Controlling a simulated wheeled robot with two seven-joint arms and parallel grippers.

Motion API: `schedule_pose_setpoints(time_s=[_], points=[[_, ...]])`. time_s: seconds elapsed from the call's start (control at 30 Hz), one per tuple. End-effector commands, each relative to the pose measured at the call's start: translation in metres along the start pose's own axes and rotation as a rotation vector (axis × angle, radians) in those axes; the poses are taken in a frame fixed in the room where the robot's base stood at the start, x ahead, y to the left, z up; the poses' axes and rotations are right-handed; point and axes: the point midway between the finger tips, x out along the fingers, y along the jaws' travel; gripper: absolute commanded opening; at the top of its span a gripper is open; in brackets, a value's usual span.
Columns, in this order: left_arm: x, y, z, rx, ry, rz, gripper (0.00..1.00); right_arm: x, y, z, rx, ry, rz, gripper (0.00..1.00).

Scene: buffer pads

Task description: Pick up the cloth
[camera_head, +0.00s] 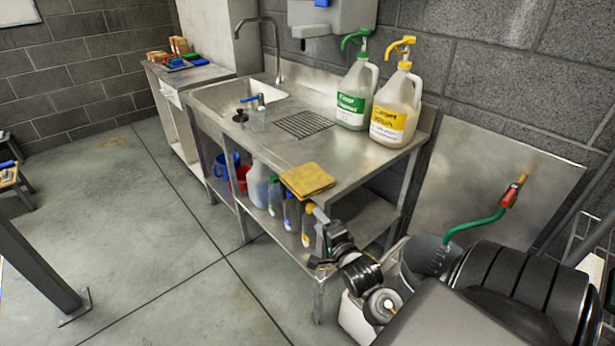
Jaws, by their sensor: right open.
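A folded yellow cloth (307,180) lies at the front edge of the steel sink counter (350,168), partly over the edge. My right gripper (316,211) is open, just below and in front of the cloth, at the end of my dark arm coming in from the lower right. The fingers are small in the picture, and I cannot tell whether they touch the cloth. The gripper looks empty. My left gripper is not in view.
Two large pump jugs, one green-labelled (353,95) and one yellow-labelled (396,108), stand at the back right of the counter. Several bottles (290,212) stand on the shelf below. A grey bucket (425,265) is near my arm. The floor at left is mostly clear.

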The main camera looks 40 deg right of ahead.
Motion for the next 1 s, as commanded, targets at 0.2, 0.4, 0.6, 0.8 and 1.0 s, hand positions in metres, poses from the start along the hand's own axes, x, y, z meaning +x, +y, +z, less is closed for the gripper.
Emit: schedule_pose_setpoints(time_s=[0.2,0.4,0.6,0.8,1.0], points=[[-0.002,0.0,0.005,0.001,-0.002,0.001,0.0,-0.004,-0.032,-0.009,0.086,0.016,-0.069,0.47],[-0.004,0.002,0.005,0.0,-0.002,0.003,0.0,0.018,-0.034,-0.009,0.085,0.016,-0.069,0.47],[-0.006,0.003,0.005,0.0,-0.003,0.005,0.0,0.046,-0.034,-0.01,0.084,0.016,-0.066,0.47],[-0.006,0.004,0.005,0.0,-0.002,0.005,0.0,0.052,-0.034,-0.009,0.083,0.015,-0.065,0.47],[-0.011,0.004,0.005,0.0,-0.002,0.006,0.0,0.072,-0.037,-0.008,0.083,0.016,-0.067,0.47]])
